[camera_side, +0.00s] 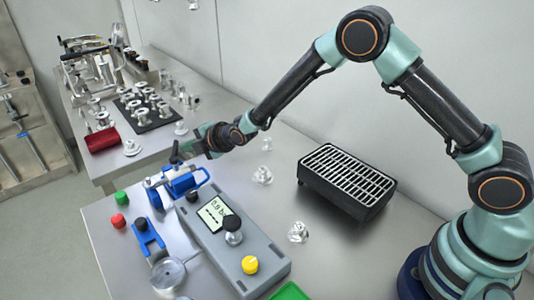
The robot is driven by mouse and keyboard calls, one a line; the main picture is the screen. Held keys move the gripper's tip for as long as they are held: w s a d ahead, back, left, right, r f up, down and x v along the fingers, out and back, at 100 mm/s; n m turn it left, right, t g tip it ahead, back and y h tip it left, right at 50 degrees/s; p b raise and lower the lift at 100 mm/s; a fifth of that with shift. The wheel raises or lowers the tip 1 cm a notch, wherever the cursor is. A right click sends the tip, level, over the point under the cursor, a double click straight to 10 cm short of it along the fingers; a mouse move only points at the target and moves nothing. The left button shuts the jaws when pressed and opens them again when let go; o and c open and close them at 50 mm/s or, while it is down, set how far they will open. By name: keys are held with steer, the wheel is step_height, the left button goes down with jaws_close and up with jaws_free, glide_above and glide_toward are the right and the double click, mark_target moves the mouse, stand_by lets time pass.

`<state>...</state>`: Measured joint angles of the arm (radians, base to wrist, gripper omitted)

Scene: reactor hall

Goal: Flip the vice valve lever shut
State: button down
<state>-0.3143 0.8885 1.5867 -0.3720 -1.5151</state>
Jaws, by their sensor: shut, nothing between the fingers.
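A blue clamp-like fitting (184,183), which looks like the vice with the valve, stands at the far end of the grey instrument box. A blue bar or handle shows on it, but I cannot tell surely which part is the lever or how it is turned. My gripper (176,153) is just above and slightly left of this fitting, shut and empty. It looks close to the fitting's top; I cannot tell whether it touches.
A black grated box (345,184) stands right. Red and green caps lie left.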

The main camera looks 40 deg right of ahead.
mark_target(176, 145)
steer(key=shift+w+a+r, duration=0.15)
steer(key=shift+w+a, duration=0.95)
stand_by(1.8)
steer(key=shift+d, duration=0.1)
steer(key=shift+s+d+f, duration=0.15)
steer(key=shift+s+d, duration=0.9)
steer(key=shift+s+d+f, duration=0.15)
steer(key=shift+s+d, duration=0.85)
steer(key=shift+h, duration=0.4)
steer(key=shift+s+d+f, duration=0.15)
steer(key=shift+s+d, duration=0.75)
steer(key=shift+s+d+f, duration=0.1)
steer(key=shift+s+d, duration=0.75)
steer(key=shift+d, duration=0.05)
